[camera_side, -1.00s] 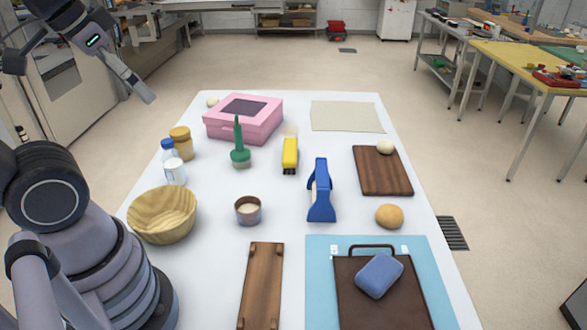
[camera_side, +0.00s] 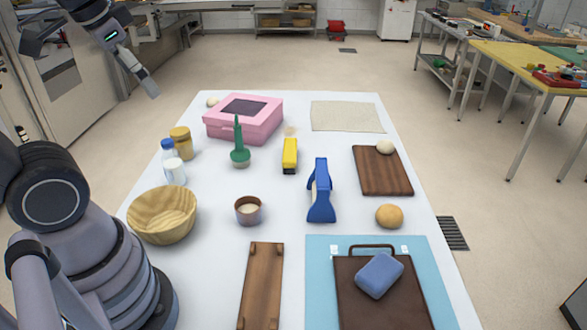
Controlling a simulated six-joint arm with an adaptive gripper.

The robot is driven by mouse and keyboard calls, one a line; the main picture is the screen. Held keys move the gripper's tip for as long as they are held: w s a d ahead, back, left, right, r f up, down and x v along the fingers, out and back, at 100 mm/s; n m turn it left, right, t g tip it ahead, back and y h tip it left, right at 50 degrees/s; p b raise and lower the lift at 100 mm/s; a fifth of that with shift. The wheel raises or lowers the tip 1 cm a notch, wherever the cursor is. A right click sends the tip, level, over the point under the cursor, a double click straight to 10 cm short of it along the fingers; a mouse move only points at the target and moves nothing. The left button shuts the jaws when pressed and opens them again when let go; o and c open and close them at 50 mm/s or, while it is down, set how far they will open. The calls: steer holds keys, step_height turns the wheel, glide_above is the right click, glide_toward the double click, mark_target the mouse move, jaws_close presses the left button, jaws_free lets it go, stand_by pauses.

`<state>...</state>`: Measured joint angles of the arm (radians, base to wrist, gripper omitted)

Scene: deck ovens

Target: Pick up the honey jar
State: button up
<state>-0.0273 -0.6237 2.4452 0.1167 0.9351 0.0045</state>
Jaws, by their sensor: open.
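The honey jar (camera_side: 182,145), amber with a tan lid, stands upright at the left edge of the white table, behind a clear bottle with a blue cap (camera_side: 173,165) that partly overlaps it. My gripper (camera_side: 151,92) is up at the upper left, above and to the left of the jar and well apart from it. It points down and to the right. It is open and holds nothing that I can see.
A pink box (camera_side: 243,124) stands right behind the jar. A green bottle brush (camera_side: 240,153) stands to its right. A wooden bowl (camera_side: 162,220) is in front of the bottle. Bare table (camera_side: 215,185) lies between these and the small cup (camera_side: 248,210).

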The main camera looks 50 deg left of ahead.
steer(key=w+a+f+m+g+y, duration=0.1)
steer(key=w+a+f+g+y, duration=0.15)
steer(key=w+a+g, duration=0.4)
steer(key=w+a+f+m+g+y, duration=0.15)
steer(key=w+a+y, duration=0.25)
steer(key=a, duration=0.6)
steer(key=m+g+y, duration=0.1)
steer(key=m+y, duration=0.7)
steer(key=m, duration=0.1)
glide_above(189, 148)
steer(key=d, duration=0.5)
step_height(189, 148, down, 18)
steer(key=a+f+m+t, duration=0.1)
steer(key=f+m, duration=0.1)
steer(key=f, duration=0.3)
steer(key=a+f+m+t+y, duration=0.1)
steer(key=f+m+t, duration=0.1)
steer(key=f, duration=0.3)
steer(key=a+f+m+t+y, duration=0.1)
steer(key=f+m+t, duration=0.1)
steer(key=f, duration=0.4)
steer(key=shift+w+a, duration=0.1)
steer(key=shift+a, duration=0.1)
steer(key=shift+a+f, duration=0.15)
steer(key=a, duration=0.7)
steer(key=shift+s+a+f, duration=0.1)
steer(key=shift+s+f, duration=0.1)
steer(key=shift+s, duration=0.15)
steer(key=shift+r, duration=0.1)
steer(key=c, duration=1.1)
